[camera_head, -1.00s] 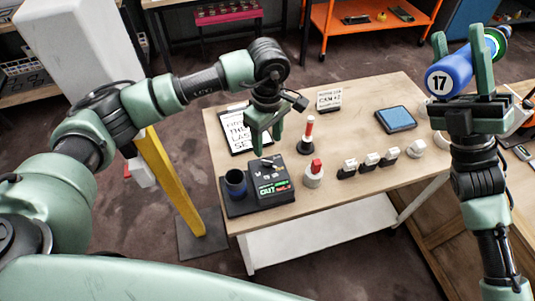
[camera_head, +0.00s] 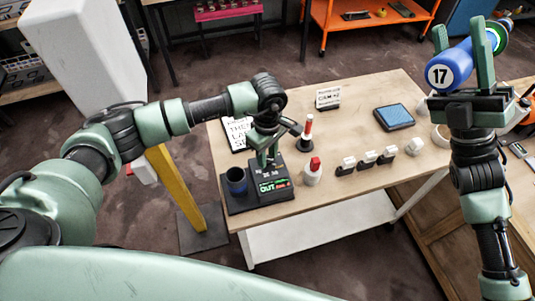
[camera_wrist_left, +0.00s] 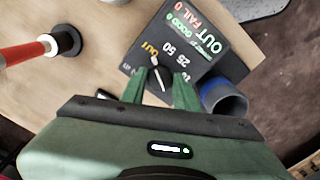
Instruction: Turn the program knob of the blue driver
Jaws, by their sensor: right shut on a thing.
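The black tester box (camera_head: 270,188) stands at the table's front left with a lit display reading OUT; it also shows in the left wrist view (camera_wrist_left: 190,50). A dark knob with a white pointer (camera_wrist_left: 157,78) is on its top face, beside orange and white markings. My left gripper (camera_head: 266,160) points down at the box. Its fingers (camera_wrist_left: 157,92) are open, one on each side of the knob; I cannot tell whether they touch it. My right gripper (camera_head: 464,65) is shut on a blue cylinder (camera_head: 452,70) marked 17, held up at the right.
A dark blue cup (camera_head: 236,181) stands left of the box. A yellow post (camera_head: 176,190) stands left of the table.

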